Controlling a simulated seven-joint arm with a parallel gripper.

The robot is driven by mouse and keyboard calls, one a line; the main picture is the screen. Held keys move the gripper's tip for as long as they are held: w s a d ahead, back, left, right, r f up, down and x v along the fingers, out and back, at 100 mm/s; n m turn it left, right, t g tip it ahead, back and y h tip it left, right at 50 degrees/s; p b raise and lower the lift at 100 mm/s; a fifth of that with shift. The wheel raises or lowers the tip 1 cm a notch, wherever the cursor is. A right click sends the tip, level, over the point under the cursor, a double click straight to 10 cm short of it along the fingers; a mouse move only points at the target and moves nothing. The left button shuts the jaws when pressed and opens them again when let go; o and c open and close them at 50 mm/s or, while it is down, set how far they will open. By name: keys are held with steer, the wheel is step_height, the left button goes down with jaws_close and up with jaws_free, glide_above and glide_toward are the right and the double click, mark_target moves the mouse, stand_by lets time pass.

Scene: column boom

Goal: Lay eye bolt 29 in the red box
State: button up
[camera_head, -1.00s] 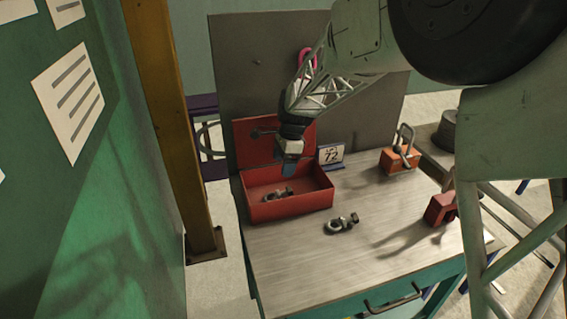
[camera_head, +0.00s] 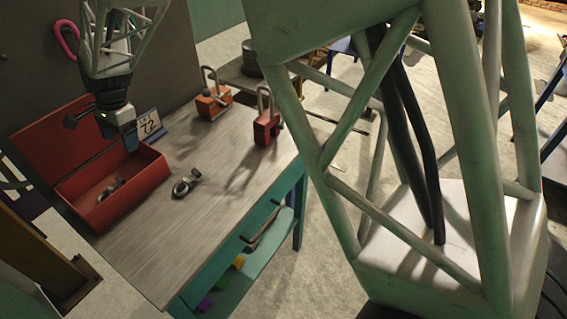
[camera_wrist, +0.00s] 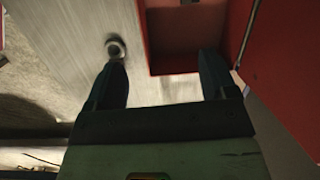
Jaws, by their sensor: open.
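The red box (camera_head: 128,195) stands open on the bench, its lid tilted up behind. A dark metal eye bolt (camera_head: 186,183) lies on the bench to the right of the box; I can read no number on it. Its ring (camera_wrist: 116,48) shows beyond the left finger in the wrist view. Other metal hardware (camera_head: 111,188) lies inside the box. My gripper (camera_head: 131,142) points down near the box's back right corner, above the bench. In the wrist view my gripper (camera_wrist: 160,82) is open and empty, with the box's red wall (camera_wrist: 143,35) beyond it.
A sign reading 72 (camera_head: 149,125) stands close behind my gripper. Two red-orange blocks with metal loops, one at the back (camera_head: 213,103) and one at the right edge (camera_head: 267,128), stand on the bench. The bench front (camera_head: 160,265) is clear.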

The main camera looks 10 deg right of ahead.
steer(key=s+d+r+n+t, duration=0.1)
steer(key=s+d+r, duration=0.2)
steer(key=d, duration=0.6)
steer(key=s+d+r+n, duration=0.1)
steer(key=s+d+r, duration=0.25)
steer(key=d, duration=0.55)
steer(key=s+d+r+n+t, duration=0.1)
steer(key=s+d+r+n, duration=0.2)
steer(key=d, duration=0.7)
steer(key=s+d+n+t+h, duration=0.1)
steer(key=s+d+n+h, duration=0.1)
steer(key=s+d, duration=1.6)
steer(key=s, duration=0.3)
steer(key=shift+f+n+t, duration=0.3)
steer(key=shift+n+t, duration=0.1)
